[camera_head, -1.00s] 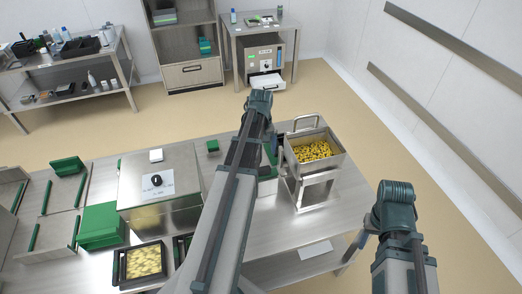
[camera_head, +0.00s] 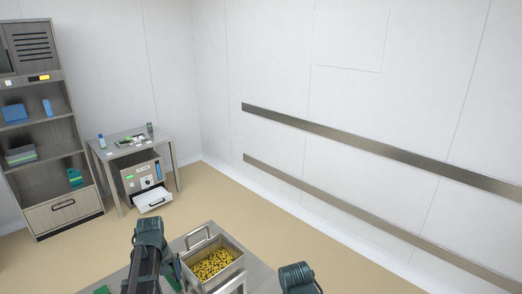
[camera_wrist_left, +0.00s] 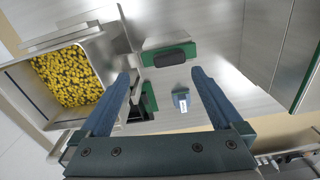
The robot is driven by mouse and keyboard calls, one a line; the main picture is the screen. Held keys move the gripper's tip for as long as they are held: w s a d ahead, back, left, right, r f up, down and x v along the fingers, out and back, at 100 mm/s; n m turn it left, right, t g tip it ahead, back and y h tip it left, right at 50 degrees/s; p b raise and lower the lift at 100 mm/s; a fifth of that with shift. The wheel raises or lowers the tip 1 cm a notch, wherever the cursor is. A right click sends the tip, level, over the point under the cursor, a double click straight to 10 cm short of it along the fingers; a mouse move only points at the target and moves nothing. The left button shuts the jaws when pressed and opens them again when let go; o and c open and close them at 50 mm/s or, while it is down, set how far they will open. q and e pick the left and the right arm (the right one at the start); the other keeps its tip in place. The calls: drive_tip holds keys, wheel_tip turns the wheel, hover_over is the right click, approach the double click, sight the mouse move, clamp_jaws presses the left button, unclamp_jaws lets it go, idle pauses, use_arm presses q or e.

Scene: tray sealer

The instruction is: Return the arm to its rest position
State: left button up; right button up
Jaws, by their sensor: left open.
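My left arm (camera_head: 147,255) rises at the bottom of the head view, just left of the steel bin; its gripper is not clear there. In the left wrist view my left gripper (camera_wrist_left: 161,73) shows two blue fingers spread wide apart, with nothing between them. Beyond the fingers are a green block with a dark grip (camera_wrist_left: 168,55) and a small grey-blue item with a white label (camera_wrist_left: 181,100). Part of my right arm (camera_head: 298,277) shows at the bottom edge of the head view; its gripper is out of view.
The steel bin of yellow pieces (camera_head: 213,263) stands close right of my left arm and also shows in the left wrist view (camera_wrist_left: 68,77). A side table (camera_head: 130,148) with a drawer unit and a shelf cabinet (camera_head: 45,140) stand behind. Floor between them is clear.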

use_arm(q)
drive_tip(key=s+d+m, duration=0.3)
drive_tip(key=d+m, duration=0.1)
drive_tip(key=d, duration=0.5)
drive_tip(key=s+d+m, duration=0.4)
drive_tip(key=d, duration=0.5)
drive_tip(key=s+d+f+m+y+b, duration=0.1)
drive_tip(key=s+d+f+m+b, duration=0.3)
drive_tip(key=d+f+b, duration=0.5)
drive_tip(key=s+d, duration=0.2)
drive_tip(key=d, duration=0.1)
drive_tip(key=shift+f+b, duration=0.25)
drive_tip(key=shift+b, duration=0.1)
